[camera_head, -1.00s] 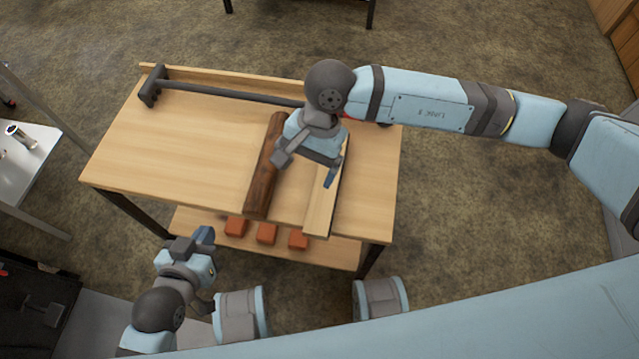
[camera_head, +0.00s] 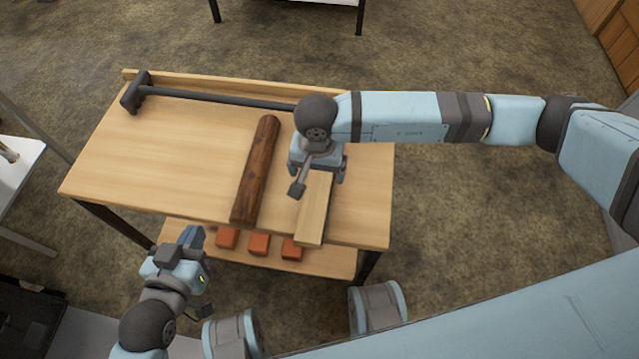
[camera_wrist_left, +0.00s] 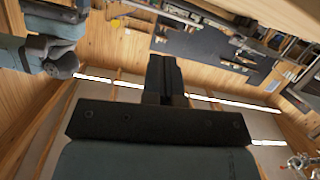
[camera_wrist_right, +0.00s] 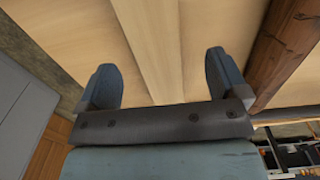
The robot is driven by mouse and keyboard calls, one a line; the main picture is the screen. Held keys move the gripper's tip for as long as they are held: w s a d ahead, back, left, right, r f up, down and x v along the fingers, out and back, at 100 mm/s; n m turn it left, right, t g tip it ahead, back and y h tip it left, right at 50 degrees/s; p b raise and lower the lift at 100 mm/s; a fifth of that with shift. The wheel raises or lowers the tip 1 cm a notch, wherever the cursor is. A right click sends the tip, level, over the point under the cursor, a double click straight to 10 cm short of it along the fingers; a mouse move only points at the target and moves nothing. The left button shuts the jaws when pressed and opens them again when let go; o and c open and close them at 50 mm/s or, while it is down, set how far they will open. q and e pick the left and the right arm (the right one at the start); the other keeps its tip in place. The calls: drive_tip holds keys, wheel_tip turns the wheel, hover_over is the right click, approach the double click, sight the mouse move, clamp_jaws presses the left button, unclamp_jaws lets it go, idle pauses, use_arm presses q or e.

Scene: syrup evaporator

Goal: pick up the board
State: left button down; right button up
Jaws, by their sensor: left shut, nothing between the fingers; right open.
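The board (camera_head: 314,212) is a narrow pale wooden plank lying flat on the table, its near end at the front edge. My right gripper (camera_head: 318,176) is over the board's far part and hides it in the head view. In the right wrist view the open fingers (camera_wrist_right: 162,82) stand on either side of the board (camera_wrist_right: 155,45), with a gap at each side. Whether they reach down to its level is unclear. My left gripper (camera_head: 192,240) is shut and empty, off the table's front left; its closed fingers show in the left wrist view (camera_wrist_left: 165,78).
A dark brown log (camera_head: 256,170) lies left of the board; it also shows in the right wrist view (camera_wrist_right: 288,50). A long dark-handled tool (camera_head: 215,97) lies along the table's back (camera_head: 120,165). Several orange blocks (camera_head: 259,244) sit on the lower shelf. The left tabletop is clear.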

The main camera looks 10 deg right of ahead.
sight(320, 182)
drive_tip(key=f, duration=0.2)
drive_tip(key=f+b, duration=0.1)
drive_tip(key=f, duration=0.1)
drive_tip(key=shift+s+d, duration=0.2)
drive_tip(key=shift+s, duration=0.15)
drive_tip(key=shift+w+f, duration=0.1)
drive_tip(key=shift+f, duration=0.2)
use_arm(q)
drive_tip(key=shift+w+d+r+t+h, duration=0.2)
drive_tip(key=shift+d+r+t, duration=0.1)
drive_tip(key=shift+r, duration=0.25)
drive_tip(key=shift+w+d+r+t+h, duration=0.2)
drive_tip(key=shift+r+t, duration=0.1)
drive_tip(key=shift+r, duration=0.25)
use_arm(e)
drive_tip(key=c, duration=1.2)
drive_tip(key=shift+o, duration=0.2)
drive_tip(key=shift+r, duration=0.1)
